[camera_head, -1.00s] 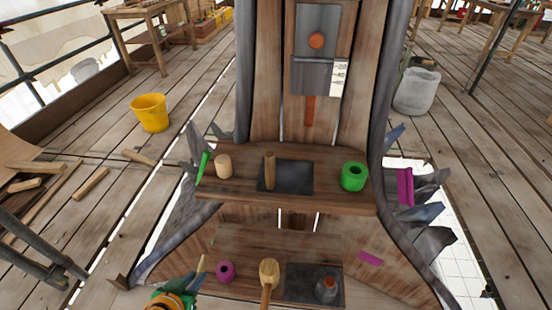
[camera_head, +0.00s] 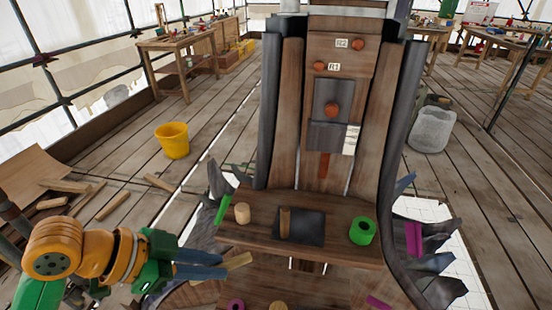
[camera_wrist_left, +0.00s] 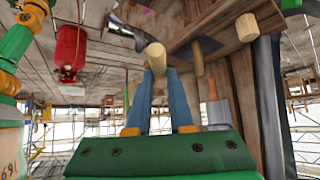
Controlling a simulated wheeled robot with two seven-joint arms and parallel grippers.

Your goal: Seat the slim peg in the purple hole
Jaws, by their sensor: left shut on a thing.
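My left gripper (camera_head: 222,264) comes in from the left and is shut on a slim wooden peg (camera_head: 238,262), left of the lower part of the wooden stand. In the left wrist view the peg (camera_wrist_left: 155,55) points away between the two blue-grey fingers, its round end toward the camera. The purple ring with a hole (camera_head: 236,304) is on the lower level, partly cut off by the bottom edge of the head view. The held peg is apart from it. My right gripper is not in view.
The upper shelf holds a thick wooden cylinder (camera_head: 242,213), a dark plate (camera_head: 312,225) with an upright wooden piece (camera_head: 285,222), and a green ring (camera_head: 363,231). Dark jagged pieces flank the stand. A yellow bucket (camera_head: 172,141) stands on the floor behind left.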

